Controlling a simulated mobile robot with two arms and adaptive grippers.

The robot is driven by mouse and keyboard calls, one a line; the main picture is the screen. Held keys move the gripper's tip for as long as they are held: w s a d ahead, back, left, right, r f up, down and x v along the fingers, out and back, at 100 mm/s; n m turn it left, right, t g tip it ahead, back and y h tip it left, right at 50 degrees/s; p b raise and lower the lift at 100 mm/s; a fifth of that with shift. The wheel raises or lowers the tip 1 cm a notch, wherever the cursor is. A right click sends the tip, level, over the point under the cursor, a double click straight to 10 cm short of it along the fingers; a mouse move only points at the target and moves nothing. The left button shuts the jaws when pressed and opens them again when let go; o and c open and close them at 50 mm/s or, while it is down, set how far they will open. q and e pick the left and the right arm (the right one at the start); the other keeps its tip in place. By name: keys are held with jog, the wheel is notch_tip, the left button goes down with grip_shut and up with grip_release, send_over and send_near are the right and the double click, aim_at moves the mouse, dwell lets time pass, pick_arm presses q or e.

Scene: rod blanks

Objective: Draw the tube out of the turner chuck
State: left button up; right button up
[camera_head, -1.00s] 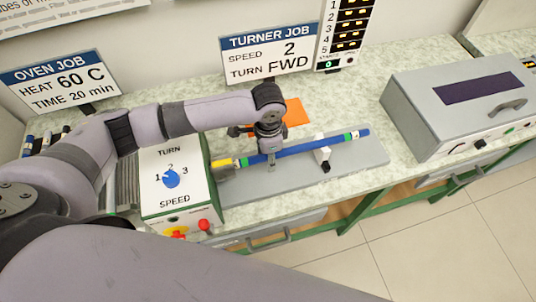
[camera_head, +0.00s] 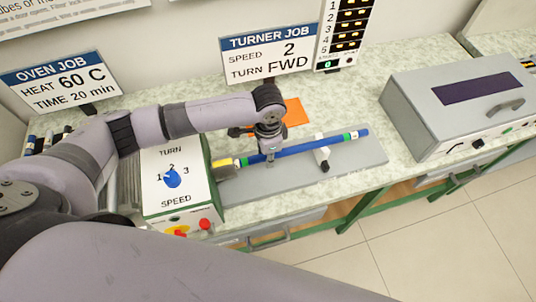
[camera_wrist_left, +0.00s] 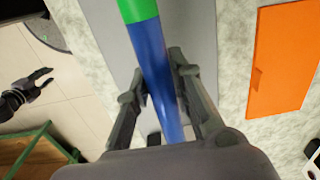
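The blue tube (camera_head: 300,147) lies slightly tilted across the turner in the head view. It has a green band and a yellow part at its left end, beside the grey chuck (camera_head: 229,171), and a green band near its right end. Whether the left end sits inside the chuck is hard to tell. My left gripper (camera_head: 269,161) points down around the tube near the chuck. In the left wrist view its fingers (camera_wrist_left: 160,85) press close on both sides of the blue tube (camera_wrist_left: 153,55). My right gripper (camera_wrist_left: 42,82) is apart from the tube, fingers spread and empty.
The turner control box (camera_head: 180,190) with knob and red switch is at the left. An orange sheet (camera_head: 295,112) lies behind. A grey oven box (camera_head: 455,110) stands at the right.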

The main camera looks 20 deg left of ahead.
aim_at(290, 148)
pick_arm(q)
jog(key=c, duration=0.3)
jog(key=shift+w+d, duration=0.15)
jog(key=shift+w+d, duration=0.55)
jog(key=shift+d, duration=0.3)
jog(key=shift+w+d+r, duration=0.1)
jog(key=shift+w+d, duration=0.5)
jog(key=shift+d, duration=0.25)
jog(key=shift+w+d, duration=0.55)
jog(key=shift+d, duration=0.3)
notch_tip(290, 148, up, 9)
jog(key=p, duration=0.9)
